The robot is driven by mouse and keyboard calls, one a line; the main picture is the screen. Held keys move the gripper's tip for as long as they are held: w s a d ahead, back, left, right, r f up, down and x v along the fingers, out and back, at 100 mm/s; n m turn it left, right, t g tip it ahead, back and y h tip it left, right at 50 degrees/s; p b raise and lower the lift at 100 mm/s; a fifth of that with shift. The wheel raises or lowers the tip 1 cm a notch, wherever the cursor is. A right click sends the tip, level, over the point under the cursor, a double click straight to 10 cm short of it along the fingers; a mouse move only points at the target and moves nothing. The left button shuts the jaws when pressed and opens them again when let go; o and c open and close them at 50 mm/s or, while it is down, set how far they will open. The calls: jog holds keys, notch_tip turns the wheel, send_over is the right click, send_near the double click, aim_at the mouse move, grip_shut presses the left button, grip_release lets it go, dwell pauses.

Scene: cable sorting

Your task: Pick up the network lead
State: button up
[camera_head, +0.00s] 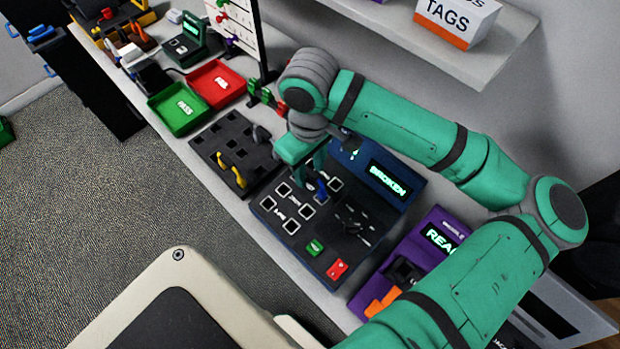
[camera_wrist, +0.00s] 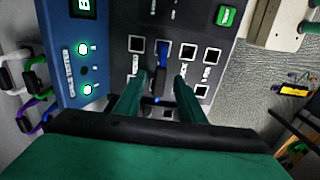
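A blue lead plug (camera_wrist: 161,55) stands at a row of square sockets on the dark panel of the cable tester (camera_wrist: 116,68). It also shows in the head view (camera_head: 321,190), partly behind my gripper. No label on it is readable, so I cannot tell for sure that it is the network lead. My gripper (camera_wrist: 160,77) is over the panel, pointing at the sockets. Its two green fingers are apart, one on each side of the blue plug, with gaps visible. In the head view my gripper (camera_head: 312,172) hides part of the sockets. The tester's screen (camera_head: 388,179) reads BROKEN.
A dark rack (camera_head: 225,138) with yellow leads is left of the tester. Green PASS (camera_head: 179,107) and red FAIL (camera_head: 215,84) trays lie beyond it. A purple device (camera_head: 438,238) stands on the right. White, green and purple leads (camera_wrist: 32,92) hang at the wrist view's left.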

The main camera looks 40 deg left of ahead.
jog(key=shift+f, duration=1)
grip_shut()
jog(key=shift+r, duration=0.15)
